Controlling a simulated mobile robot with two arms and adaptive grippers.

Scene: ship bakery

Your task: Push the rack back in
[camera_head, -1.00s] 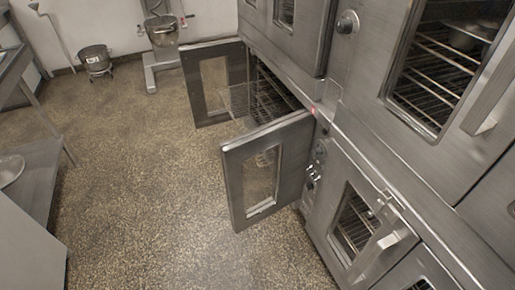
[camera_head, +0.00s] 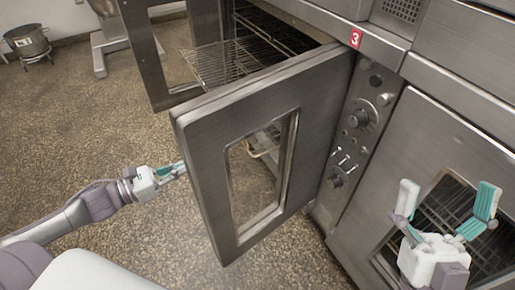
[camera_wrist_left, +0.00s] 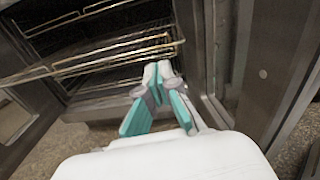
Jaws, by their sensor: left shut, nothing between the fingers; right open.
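The wire rack (camera_head: 205,66) sticks partly out of the open lower oven marked 3, between its two open doors. Its bright front rail shows in the left wrist view (camera_wrist_left: 100,63). My left gripper (camera_head: 177,168) is shut and empty, low beside the free edge of the near door. In the left wrist view my left fingertips (camera_wrist_left: 156,75) point toward the oven opening, just below the rail in the picture; I cannot tell whether they touch anything. My right gripper (camera_head: 447,203) is open and empty in front of the neighbouring oven door, away from the rack.
The near oven door (camera_head: 215,130) stands wide open between my two arms. The far door (camera_head: 148,60) is open too. A control panel with knobs (camera_head: 357,120) is right of the near door. A metal bowl on a stand (camera_head: 27,42) is far left.

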